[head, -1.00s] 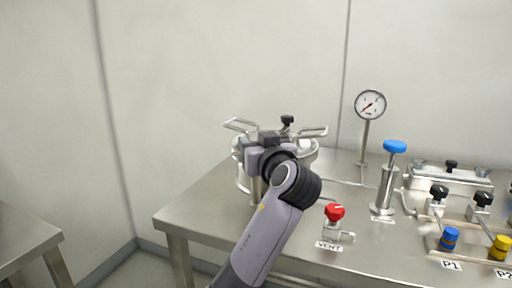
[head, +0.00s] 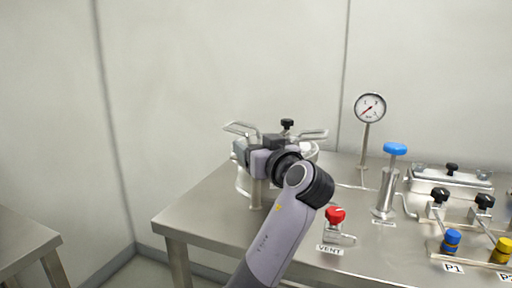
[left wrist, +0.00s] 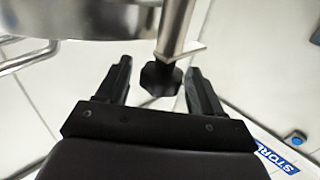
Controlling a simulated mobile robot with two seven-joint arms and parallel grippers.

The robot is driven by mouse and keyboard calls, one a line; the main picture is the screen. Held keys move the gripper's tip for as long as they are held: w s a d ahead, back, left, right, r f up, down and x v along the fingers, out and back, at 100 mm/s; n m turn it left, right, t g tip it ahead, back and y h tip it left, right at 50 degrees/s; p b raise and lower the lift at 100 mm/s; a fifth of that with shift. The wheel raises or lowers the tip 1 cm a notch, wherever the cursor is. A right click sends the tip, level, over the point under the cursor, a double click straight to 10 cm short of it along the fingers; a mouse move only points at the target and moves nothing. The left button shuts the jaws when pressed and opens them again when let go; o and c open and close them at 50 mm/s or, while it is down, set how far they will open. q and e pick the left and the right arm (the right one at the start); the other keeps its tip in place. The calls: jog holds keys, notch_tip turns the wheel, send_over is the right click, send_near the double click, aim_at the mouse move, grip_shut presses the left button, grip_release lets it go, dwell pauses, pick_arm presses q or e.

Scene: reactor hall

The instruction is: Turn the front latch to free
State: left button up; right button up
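A round metal vessel (head: 303,155) with bar handles and a black top knob (head: 287,123) stands on the steel table, partly hidden by my left gripper (head: 250,150). In the left wrist view its metal body (left wrist: 85,20) fills the top left. There a latch rod (left wrist: 174,30) ends in a black knob (left wrist: 160,78), which lies between the fingers of my left gripper (left wrist: 158,88). The fingers are open, with gaps visible beside the knob. In the head view the latch is hidden behind my gripper and wrist. My right gripper is not in view.
On the steel table (head: 205,205), right of the vessel, are a red vent valve (head: 335,215), a blue-topped pump (head: 395,149), a gauge (head: 370,107) and a lidded metal box (head: 452,185). Blue (head: 452,238) and yellow (head: 502,245) fittings sit front right. The table's left corner is clear.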

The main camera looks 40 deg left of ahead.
pick_arm(q)
jog(key=v, duration=0.7)
jog(key=shift+b, duration=0.3)
jog(key=shift+d, duration=0.1)
